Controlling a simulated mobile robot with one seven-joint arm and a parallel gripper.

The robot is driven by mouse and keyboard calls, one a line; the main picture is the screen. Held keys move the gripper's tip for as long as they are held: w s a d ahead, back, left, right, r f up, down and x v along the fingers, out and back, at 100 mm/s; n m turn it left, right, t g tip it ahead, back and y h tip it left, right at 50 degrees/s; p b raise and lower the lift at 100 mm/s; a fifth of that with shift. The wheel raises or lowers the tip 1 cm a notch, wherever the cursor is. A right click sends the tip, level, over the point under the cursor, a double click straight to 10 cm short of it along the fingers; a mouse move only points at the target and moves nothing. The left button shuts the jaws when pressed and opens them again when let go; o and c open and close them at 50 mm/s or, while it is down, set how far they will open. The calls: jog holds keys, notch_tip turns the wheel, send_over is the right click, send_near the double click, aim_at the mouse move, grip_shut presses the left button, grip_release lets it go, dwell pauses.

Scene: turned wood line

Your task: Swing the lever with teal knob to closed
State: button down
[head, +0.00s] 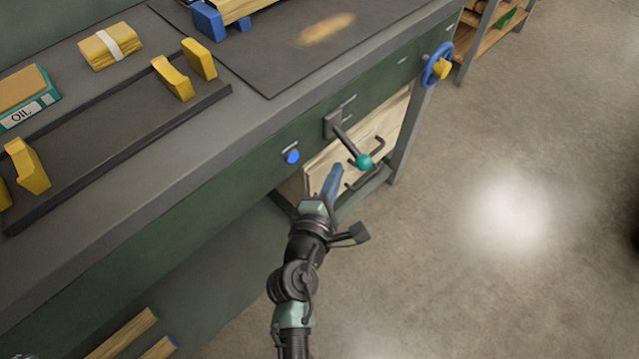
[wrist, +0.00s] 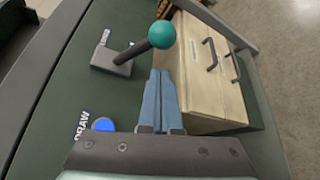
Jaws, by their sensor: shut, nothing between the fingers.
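The lever (head: 345,143) has a dark rod on a grey base plate, fixed to the front of the green bench, and ends in a teal knob (head: 363,161). In the head view it sticks out down and to the right. In the wrist view the teal knob (wrist: 162,34) is at the top middle, with the lever base (wrist: 111,60) left of it. My gripper (head: 336,167) is shut and empty, its blue fingers side by side. In the wrist view the fingertips (wrist: 161,73) are below the knob, with a visible gap between them.
A blue button (head: 291,156) is on the bench front, left of the lever. Wooden drawers (head: 322,172) with dark handles are under the bench, close to my gripper. A blue handwheel (head: 437,65) is at the bench's far end. The floor (head: 470,270) at the right is clear.

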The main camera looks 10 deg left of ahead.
aim_at(352, 153)
jog(key=shift+w+d+r, duration=0.1)
jog(key=shift+d+r, duration=0.15)
jog(key=shift+d, duration=0.55)
jog(key=shift+r+p, duration=0.1)
jog(key=shift+p, duration=0.25)
jog(key=shift+r+n+p, duration=0.25)
jog(key=shift+n+p, duration=0.05)
jog(key=shift+p, duration=0.55)
jog(key=shift+d+r+n+g+p, duration=0.25)
jog(key=shift+r+g+p, duration=0.2)
jog(key=shift+p, duration=1)
notch_tip(352, 153, up, 6)
jog(key=n+g+h+p, duration=0.3)
jog(key=n+p, duration=0.1)
jog(key=p, duration=1.1)
jog(key=shift+s+n+p, duration=0.2)
jog(key=shift+n+p, duration=0.15)
jog(key=shift+d, duration=0.1)
